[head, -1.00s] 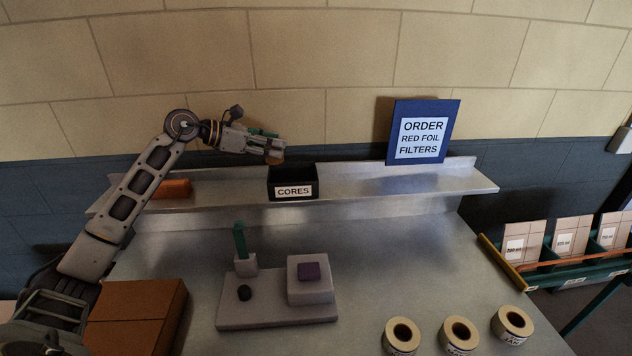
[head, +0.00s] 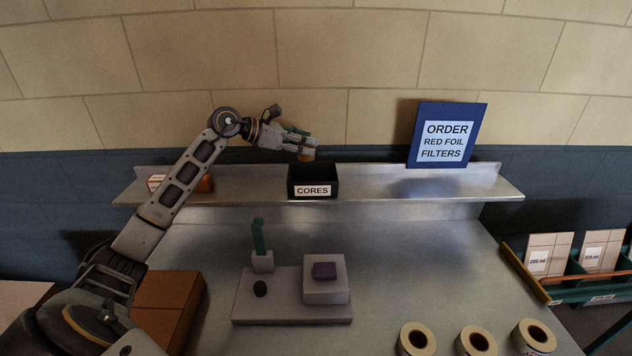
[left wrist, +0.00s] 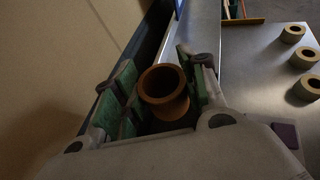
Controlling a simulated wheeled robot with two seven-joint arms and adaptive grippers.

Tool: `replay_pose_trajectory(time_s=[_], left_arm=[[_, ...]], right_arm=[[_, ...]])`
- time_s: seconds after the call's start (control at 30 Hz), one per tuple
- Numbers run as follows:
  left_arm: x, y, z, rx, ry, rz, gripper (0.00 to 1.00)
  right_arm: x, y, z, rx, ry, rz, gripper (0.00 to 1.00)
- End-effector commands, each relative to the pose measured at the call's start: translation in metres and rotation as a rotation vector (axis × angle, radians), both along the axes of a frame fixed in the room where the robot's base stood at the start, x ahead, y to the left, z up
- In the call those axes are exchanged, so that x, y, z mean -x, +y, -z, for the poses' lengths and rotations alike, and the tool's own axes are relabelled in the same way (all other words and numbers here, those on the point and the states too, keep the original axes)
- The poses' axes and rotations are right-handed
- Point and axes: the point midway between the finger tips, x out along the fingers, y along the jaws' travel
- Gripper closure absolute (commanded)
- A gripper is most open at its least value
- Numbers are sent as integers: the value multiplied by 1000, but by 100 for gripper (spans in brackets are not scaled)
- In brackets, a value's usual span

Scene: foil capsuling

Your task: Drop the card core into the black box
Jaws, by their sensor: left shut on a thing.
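The card core (left wrist: 164,90) is a short brown tube, held between the green pads of my left gripper (left wrist: 160,92) in the left wrist view. In the head view my left gripper (head: 305,148) points right over the shelf, with the brown core (head: 306,156) at its fingertips. The black box (head: 314,178), labelled CORES, stands on the shelf right below the core. The core appears above the box's opening; whether its lower end is inside the rim is hard to tell. My right gripper is in neither view.
A blue order sign (head: 446,134) stands on the shelf (head: 420,188) to the right. An orange-brown box (head: 205,184) lies on the shelf behind my left arm. A grey fixture (head: 292,308) and several tape-like rolls (head: 477,342) are on the bench. The bench's middle right is clear.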

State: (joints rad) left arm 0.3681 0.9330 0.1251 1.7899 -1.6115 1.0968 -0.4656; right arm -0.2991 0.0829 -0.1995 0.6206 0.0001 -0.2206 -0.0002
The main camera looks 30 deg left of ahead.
Motion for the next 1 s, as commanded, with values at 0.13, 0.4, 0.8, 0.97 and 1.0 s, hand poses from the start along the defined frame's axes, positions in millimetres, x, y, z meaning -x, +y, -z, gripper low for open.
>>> replay_pose_trajectory(time_s=[0.13,0.4,0.8,0.97,1.0], left_arm=[[0,0,3,0,0,0,70],[0,0,20,-1,-1,0,70],[0,0,52,0,0,0,70],[0,0,58,-1,-1,0,70],[0,0,59,-1,-1,0,70]], right_arm=[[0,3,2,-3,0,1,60],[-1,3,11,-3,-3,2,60],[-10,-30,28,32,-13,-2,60],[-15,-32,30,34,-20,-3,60],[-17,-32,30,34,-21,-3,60]])
